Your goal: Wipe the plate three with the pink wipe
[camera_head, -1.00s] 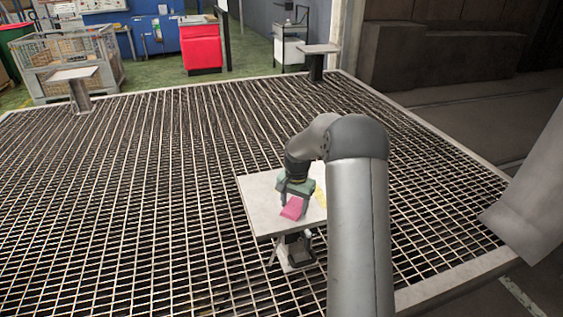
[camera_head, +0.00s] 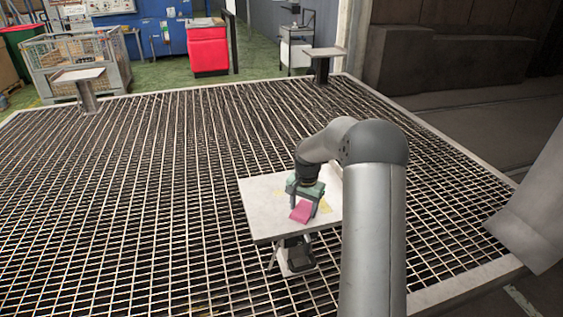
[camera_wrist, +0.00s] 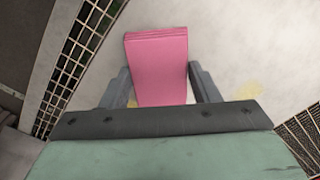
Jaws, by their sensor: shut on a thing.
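The pink wipe (camera_head: 300,212) is a folded pink block held between the two fingers of my gripper (camera_head: 305,208). In the wrist view the pink wipe (camera_wrist: 158,65) sits between the grey fingers of my gripper (camera_wrist: 160,78). My gripper is over a pale square plate (camera_head: 262,222) on a stand. Yellow stains show on the plate at both sides of the gripper. The wipe's underside is hidden, so I cannot tell whether it touches the plate. No number shows on the plate.
A metal grating (camera_head: 150,190) surrounds the stand. Two other pale plates on posts stand far off, at the back left (camera_head: 78,75) and back right (camera_head: 323,52). A wire-mesh crate (camera_head: 105,55) and a red cabinet (camera_head: 209,50) are beyond the grating.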

